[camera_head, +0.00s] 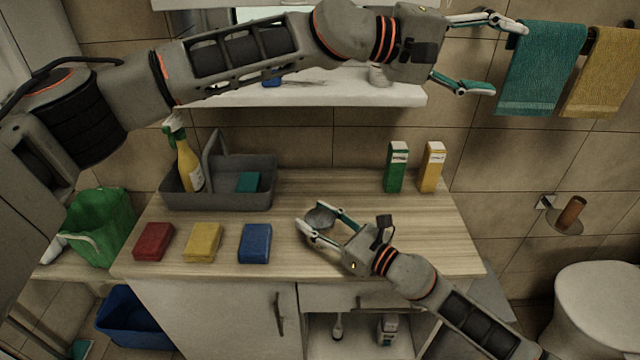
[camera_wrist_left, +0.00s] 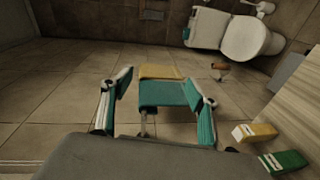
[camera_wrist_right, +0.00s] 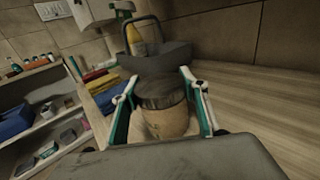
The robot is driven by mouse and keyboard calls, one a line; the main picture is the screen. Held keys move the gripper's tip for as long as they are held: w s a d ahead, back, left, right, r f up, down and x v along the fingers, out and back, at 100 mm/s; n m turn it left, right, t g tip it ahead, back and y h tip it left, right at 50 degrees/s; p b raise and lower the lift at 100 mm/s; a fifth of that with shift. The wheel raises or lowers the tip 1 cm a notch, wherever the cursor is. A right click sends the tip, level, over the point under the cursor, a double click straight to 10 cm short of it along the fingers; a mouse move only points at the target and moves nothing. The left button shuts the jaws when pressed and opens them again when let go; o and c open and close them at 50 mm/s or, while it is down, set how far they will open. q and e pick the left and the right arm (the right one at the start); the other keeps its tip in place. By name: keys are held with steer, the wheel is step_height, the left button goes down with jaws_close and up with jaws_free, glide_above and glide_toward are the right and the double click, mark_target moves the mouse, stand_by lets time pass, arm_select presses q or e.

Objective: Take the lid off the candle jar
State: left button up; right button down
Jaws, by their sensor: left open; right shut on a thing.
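The candle jar shows in the right wrist view with a tan body (camera_wrist_right: 165,122) and a dark grey lid (camera_wrist_right: 160,91) on top. My right gripper (camera_wrist_right: 162,100) is shut around the jar, one finger on each side. In the head view the right gripper (camera_head: 322,220) is low over the counter, and the round grey lid (camera_head: 319,216) shows between its fingers; the jar body is mostly hidden there. My left gripper (camera_head: 496,57) is open and empty, high at the right by the teal towel (camera_head: 541,68), well away from the jar. I cannot tell whether it touches the towel.
On the wooden counter (camera_head: 330,185) lie red (camera_head: 154,241), yellow (camera_head: 202,242) and blue (camera_head: 255,243) blocks. A grey caddy (camera_head: 222,196) with a spray bottle (camera_head: 187,163) stands behind them. Green (camera_head: 396,168) and yellow (camera_head: 432,168) cartons stand at the back right. A shelf (camera_head: 330,92) juts out above.

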arm_select(q)
steer(key=w+a+r+n+t+h, duration=0.1)
steer(key=w+a+r+n+t, duration=0.3)
steer(key=r, duration=0.3)
steer(key=w+a+r+n+t, duration=0.3)
steer(key=r+n+t, duration=0.2)
steer(key=r+n, duration=0.15)
steer(key=w+a+r+n+t+h, duration=0.1)
steer(key=w+a+r+n+t, duration=0.3)
steer(key=r, duration=0.4)
steer(key=w+a+r+n+t+y, duration=0.1)
steer(key=w+a+n+t+y, duration=0.55)
steer(key=a+n+y, duration=0.4)
steer(key=w+a+f+n+g+y, duration=0.35)
steer(key=a+f+n, duration=0.25)
steer(key=a+n, duration=0.45)
steer(key=m+g+y, duration=0.4)
steer(key=m+g, duration=0.5)
steer(key=g, duration=0.8)
glide_above(320, 217)
steer(key=shift+n, duration=0.25)
step_height(320, 217, down, 43)
steer(key=shift+w+r, duration=0.1)
steer(key=shift+f, duration=4.15)
